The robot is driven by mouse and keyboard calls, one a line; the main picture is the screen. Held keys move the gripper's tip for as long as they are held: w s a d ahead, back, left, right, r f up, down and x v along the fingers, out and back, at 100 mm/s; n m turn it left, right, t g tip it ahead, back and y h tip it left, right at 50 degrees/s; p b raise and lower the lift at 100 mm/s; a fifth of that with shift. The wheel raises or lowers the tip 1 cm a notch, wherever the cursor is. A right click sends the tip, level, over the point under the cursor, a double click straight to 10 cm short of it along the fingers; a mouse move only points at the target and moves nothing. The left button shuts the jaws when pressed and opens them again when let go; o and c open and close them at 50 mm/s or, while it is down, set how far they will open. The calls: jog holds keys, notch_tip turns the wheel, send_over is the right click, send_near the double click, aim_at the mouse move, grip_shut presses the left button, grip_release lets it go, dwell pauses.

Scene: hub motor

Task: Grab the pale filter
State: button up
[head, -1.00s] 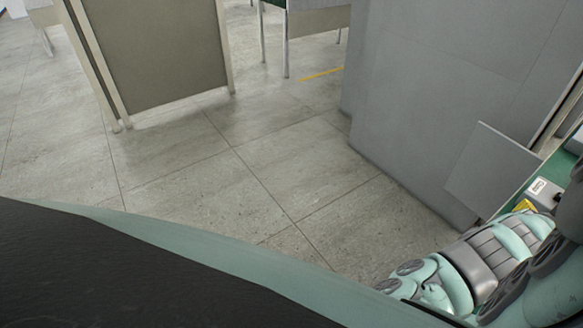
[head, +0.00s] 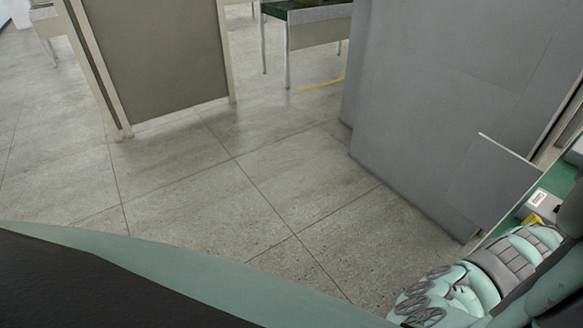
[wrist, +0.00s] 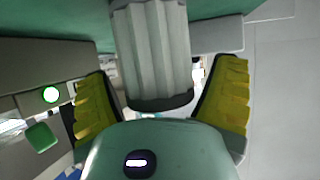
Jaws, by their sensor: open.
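A pale grey, ribbed cylinder with a dark rim, which looks like the pale filter (wrist: 152,45), shows at the top middle of the wrist view. Its upper end runs out of the frame. My gripper (wrist: 165,68) is open, with one yellow finger on each side of it. Gaps show between the fingers and the filter, and I see no contact. In the head view my arm covers most of this area at the lower right, and I cannot make out the filter there. A small yellow patch (head: 533,219) there may be one of my fingers.
A green work surface (wrist: 60,18) lies behind the filter, with grey blocks (wrist: 40,68) to its left. A pale box with a label (head: 541,198) sits on the bench at the right of the head view. A tall grey cabinet (head: 440,100) stands beside open floor (head: 200,190).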

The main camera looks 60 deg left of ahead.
jog(key=c, duration=1.3)
jog(key=shift+r, duration=0.1)
